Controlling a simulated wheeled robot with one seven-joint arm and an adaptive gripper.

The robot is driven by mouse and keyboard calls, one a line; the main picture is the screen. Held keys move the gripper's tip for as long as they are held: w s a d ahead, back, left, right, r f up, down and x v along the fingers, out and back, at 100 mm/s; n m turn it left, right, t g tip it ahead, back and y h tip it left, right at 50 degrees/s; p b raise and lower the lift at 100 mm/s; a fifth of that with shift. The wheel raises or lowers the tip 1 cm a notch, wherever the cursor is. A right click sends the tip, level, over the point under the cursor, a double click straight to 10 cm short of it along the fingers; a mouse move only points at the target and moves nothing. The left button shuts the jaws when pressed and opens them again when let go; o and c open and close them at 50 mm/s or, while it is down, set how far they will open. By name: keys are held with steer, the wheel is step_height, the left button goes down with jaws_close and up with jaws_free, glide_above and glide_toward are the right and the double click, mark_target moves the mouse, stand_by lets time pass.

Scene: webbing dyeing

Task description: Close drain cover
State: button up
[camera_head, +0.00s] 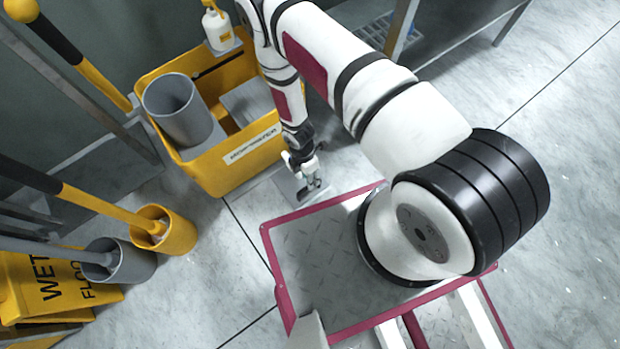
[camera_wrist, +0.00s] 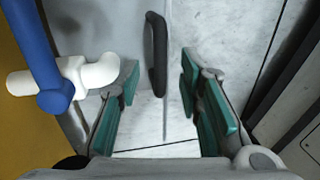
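The drain cover appears as a grey metal panel (camera_head: 284,186) low beside the yellow cart, with a dark handle (camera_head: 313,189). I cannot tell whether this panel is raised or flat. In the wrist view the black, slightly curved handle (camera_wrist: 157,55) stands upright in the picture, on the grey panel (camera_wrist: 118,25). My gripper (camera_wrist: 160,72) is open, with teal-padded fingers left and right of the handle's lower end. No contact with the handle shows. In the head view my gripper (camera_head: 303,166) points down just above the panel, partly hidden by its own wrist.
A white pipe with a blue lever (camera_wrist: 40,60) is close to the left finger. The yellow mop cart (camera_head: 215,172) holds a grey bucket (camera_head: 180,112). Yellow (camera_head: 178,231) and grey (camera_head: 132,262) brush holders and a wet-floor sign (camera_head: 40,285) stand left. Floor between is clear.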

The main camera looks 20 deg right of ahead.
step_height(320, 180, up, 9)
steer(key=w, duration=0.1)
steer(key=shift+w+a+f, duration=0.15)
steer(key=shift+w+a, duration=0.05)
steer(key=shift+w, duration=0.15)
stand_by(0.3)
